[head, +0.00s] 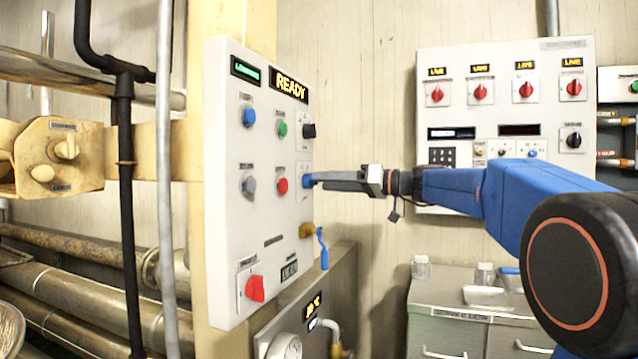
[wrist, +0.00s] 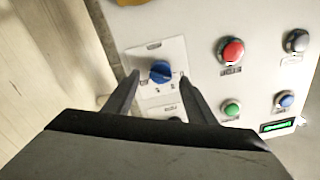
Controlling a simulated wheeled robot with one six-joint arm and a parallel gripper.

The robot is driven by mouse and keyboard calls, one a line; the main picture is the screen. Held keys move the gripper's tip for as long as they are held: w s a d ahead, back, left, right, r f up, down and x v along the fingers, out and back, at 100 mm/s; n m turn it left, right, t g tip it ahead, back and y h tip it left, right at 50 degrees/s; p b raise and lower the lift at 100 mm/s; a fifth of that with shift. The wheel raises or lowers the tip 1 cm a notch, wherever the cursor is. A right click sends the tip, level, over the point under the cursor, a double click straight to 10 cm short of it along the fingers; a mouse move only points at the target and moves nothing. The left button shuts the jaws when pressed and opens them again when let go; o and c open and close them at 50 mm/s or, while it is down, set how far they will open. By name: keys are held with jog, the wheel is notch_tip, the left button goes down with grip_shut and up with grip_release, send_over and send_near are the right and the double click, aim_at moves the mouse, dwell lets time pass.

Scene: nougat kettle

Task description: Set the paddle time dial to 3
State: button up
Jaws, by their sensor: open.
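A blue rotary dial (head: 308,181) sits on the right side of the white panel under the READY display. It also shows in the wrist view as a blue knob (wrist: 160,72) on a white plate with small marks. Its label and the number it points at are too small to read. My gripper (head: 313,180) reaches the panel from the right at this dial. In the wrist view my open gripper (wrist: 158,78) has one finger on each side of the knob. I cannot tell whether the fingers touch it.
A black dial (head: 309,131) is above the blue one, and a brass valve with a blue lever (head: 322,248) hangs below. Push buttons and a red switch (head: 255,288) share the panel. A second panel (head: 505,110) with red knobs stands behind, over a grey cabinet (head: 470,318).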

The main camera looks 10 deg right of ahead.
aim_at(311, 181)
jog(key=shift+x, duration=1.55)
jog(key=c, duration=1)
jog(key=shift+c, duration=0.2)
jog(key=shift+m, duration=4.3)
